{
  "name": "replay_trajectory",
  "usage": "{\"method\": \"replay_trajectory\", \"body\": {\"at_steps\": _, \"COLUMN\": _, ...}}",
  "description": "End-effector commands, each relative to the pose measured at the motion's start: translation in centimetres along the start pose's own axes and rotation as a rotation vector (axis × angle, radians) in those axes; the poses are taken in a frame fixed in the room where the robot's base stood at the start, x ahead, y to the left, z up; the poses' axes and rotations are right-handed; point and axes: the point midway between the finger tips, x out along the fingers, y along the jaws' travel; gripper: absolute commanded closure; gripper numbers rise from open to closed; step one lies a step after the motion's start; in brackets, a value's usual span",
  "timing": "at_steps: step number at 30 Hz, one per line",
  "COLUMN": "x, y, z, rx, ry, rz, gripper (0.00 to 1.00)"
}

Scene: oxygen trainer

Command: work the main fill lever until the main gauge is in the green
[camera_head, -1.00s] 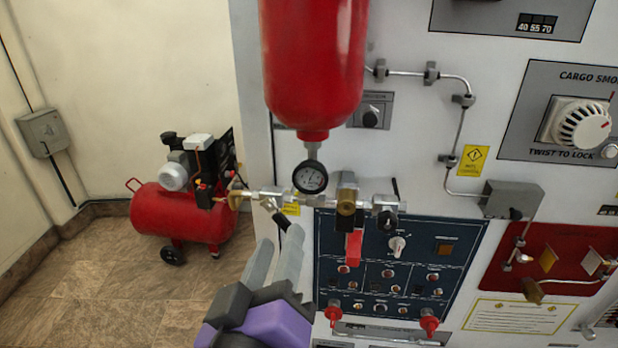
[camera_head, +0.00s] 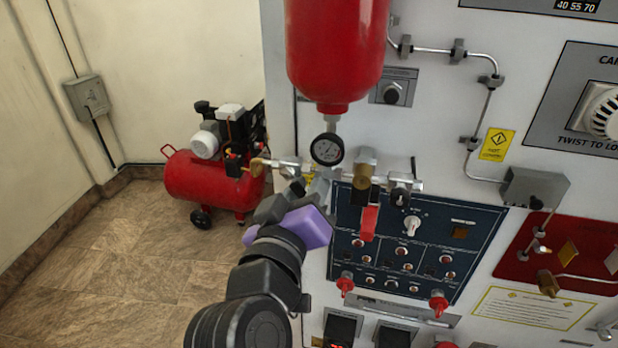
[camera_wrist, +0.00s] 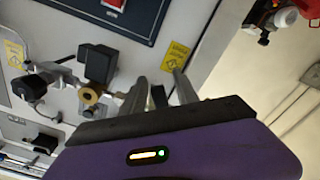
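The main gauge (camera_head: 327,149) is a round black dial below the red tank in the head view; its needle is too small to read against any green band. My gripper (camera_head: 312,192) is at the pipe manifold just below and left of the gauge, hiding the black-handled lever there. In the wrist view the two grey fingers (camera_wrist: 161,92) are apart, with a black piece, apparently the lever's handle (camera_wrist: 158,97), showing between them. I cannot tell whether the fingers touch it.
The red tank (camera_head: 334,50) hangs above the gauge. A blue switch panel (camera_head: 460,215) is right of my gripper, on the white wall panel. A red compressor (camera_head: 210,180) stands on the floor at left, with open tiled floor in front.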

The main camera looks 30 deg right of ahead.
Motion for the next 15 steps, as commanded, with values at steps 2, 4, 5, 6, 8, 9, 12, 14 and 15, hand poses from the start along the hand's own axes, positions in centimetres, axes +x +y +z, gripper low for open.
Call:
{"method": "replay_trajectory", "body": {"at_steps": 2, "x": 0.08, "y": 0.0, "z": 0.0, "rx": 0.0, "ry": 0.0, "rz": 0.0, "gripper": 0.64}}
{"method": "replay_trajectory", "body": {"at_steps": 4, "x": 0.07, "y": -0.01, "z": 0.0, "rx": 0.001, "ry": 0.0, "rz": 0.0, "gripper": 0.64}}
{"method": "replay_trajectory", "body": {"at_steps": 5, "x": 0.06, "y": -0.01, "z": 0.0, "rx": 0.001, "ry": 0.0, "rz": 0.0, "gripper": 0.64}}
{"method": "replay_trajectory", "body": {"at_steps": 6, "x": 0.06, "y": -0.01, "z": 0.0, "rx": 0.001, "ry": 0.0, "rz": 0.0, "gripper": 0.64}}
{"method": "replay_trajectory", "body": {"at_steps": 8, "x": 0.05, "y": -0.01, "z": 0.0, "rx": 0.001, "ry": 0.0, "rz": 0.0, "gripper": 0.72}}
{"method": "replay_trajectory", "body": {"at_steps": 9, "x": 0.05, "y": -0.01, "z": 0.0, "rx": 0.001, "ry": 0.001, "rz": 0.0, "gripper": 0.79}}
{"method": "replay_trajectory", "body": {"at_steps": 12, "x": 0.04, "y": -0.01, "z": -0.01, "rx": 0.001, "ry": 0.001, "rz": 0.0, "gripper": 0.99}}
{"method": "replay_trajectory", "body": {"at_steps": 14, "x": 0.03, "y": -0.01, "z": -0.01, "rx": 0.001, "ry": 0.001, "rz": 0.0, "gripper": 1.0}}
{"method": "replay_trajectory", "body": {"at_steps": 15, "x": 0.03, "y": -0.01, "z": -0.01, "rx": 0.001, "ry": 0.001, "rz": 0.0, "gripper": 1.0}}
